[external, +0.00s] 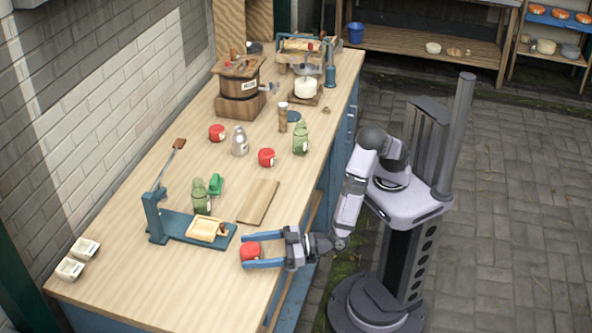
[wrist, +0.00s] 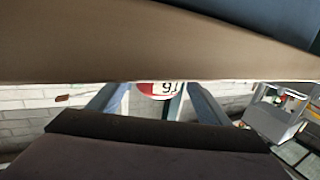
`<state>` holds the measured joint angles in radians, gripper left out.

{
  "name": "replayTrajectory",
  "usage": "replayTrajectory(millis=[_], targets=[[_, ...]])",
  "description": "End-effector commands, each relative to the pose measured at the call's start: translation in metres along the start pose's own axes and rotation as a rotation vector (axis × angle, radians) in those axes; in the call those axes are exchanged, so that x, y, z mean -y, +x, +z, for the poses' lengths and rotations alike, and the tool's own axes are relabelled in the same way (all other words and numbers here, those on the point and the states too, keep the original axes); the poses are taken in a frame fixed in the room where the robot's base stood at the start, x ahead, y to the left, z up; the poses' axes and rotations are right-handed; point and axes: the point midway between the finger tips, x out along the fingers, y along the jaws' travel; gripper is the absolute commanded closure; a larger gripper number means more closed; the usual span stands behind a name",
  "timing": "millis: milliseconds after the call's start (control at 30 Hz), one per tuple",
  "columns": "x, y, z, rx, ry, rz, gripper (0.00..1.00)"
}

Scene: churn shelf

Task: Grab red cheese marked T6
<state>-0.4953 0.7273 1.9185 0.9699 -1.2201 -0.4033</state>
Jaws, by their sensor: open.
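A red cheese (external: 249,251) sits near the table's front edge in the external view. My gripper (external: 243,251) is open, with one blue finger on each side of this cheese; I cannot tell whether either finger touches it. In the wrist view the red cheese (wrist: 143,92) shows between the fingers (wrist: 155,100), with a white label that reads as an upside-down T6. Part of it is hidden there. Two other red cheeses, one in mid-table (external: 266,157) and one farther back (external: 217,132), stand apart; their labels are not readable.
A blue press stand (external: 180,228) with a wooden mould (external: 207,228) is just left of my gripper. A wooden board (external: 258,202) lies behind it. Green bottles (external: 201,198), a metal shaker (external: 239,142) and a churn (external: 240,85) stand farther back. The front left tabletop is mostly clear.

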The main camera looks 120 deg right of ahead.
Motion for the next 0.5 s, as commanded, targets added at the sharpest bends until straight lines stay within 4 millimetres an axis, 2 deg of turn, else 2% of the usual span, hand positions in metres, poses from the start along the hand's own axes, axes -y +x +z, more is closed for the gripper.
replayTrajectory(millis=[300,500], targets=[[-0.004,0.038,-0.003,0.0,-0.001,0.002,0.29],[-0.003,0.045,-0.003,0.001,-0.001,0.001,0.29]])
